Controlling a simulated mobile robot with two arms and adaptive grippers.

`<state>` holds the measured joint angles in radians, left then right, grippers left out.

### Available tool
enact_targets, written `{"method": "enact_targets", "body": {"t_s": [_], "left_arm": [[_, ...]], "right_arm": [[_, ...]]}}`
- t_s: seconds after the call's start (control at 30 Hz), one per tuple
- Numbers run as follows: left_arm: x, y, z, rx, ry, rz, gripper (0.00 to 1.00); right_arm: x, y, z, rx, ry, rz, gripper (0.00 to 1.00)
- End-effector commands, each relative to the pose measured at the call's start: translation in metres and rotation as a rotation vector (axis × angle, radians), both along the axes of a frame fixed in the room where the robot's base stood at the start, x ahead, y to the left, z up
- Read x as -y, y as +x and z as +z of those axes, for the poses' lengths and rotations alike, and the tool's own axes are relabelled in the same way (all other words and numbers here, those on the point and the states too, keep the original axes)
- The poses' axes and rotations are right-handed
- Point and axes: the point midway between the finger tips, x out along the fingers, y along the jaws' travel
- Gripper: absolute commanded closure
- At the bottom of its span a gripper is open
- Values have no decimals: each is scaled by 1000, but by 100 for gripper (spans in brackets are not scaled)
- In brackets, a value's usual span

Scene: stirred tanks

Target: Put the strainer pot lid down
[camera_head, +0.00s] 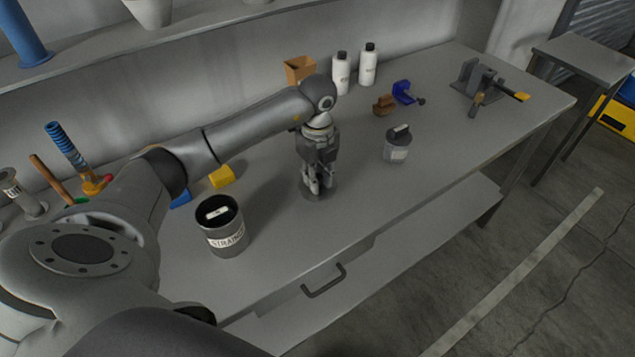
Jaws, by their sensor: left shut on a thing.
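The strainer pot (232,240), a dark grey can with a white label reading "STRAINER", stands upright and open near the table's front left. A white piece shows inside its mouth. My left gripper (318,187) points down over the middle of the table, to the right of the pot, shut on the strainer pot lid (331,194). The lid is a flat grey disc, roughly level, at or just above the tabletop; I cannot tell whether it touches. The fingers hide its middle. My right gripper is not in view.
The grey table (420,180) has free room around the lid. A small lidded jar (396,151) stands to the right. A yellow block (222,177) lies behind the pot. White bottles (341,74) and an orange-brown bin (299,70) stand at the back. A vise-like tool (476,78) is far right.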

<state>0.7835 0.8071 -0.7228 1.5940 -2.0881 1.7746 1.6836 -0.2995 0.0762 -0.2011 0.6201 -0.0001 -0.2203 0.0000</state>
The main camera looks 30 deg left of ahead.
Motion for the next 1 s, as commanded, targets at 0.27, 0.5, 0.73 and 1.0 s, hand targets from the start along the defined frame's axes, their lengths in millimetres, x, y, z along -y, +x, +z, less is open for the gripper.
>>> {"method": "enact_targets", "body": {"t_s": [0.27,0.5,0.73,1.0], "left_arm": [[-3,4,-30,-3,0,1,100],[-3,5,-38,1,1,-1,100],[-3,5,-40,0,1,0,75],[-3,5,-40,0,1,1,57]], "right_arm": [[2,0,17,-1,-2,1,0],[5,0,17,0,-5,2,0],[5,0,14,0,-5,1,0],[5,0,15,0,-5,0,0]]}}
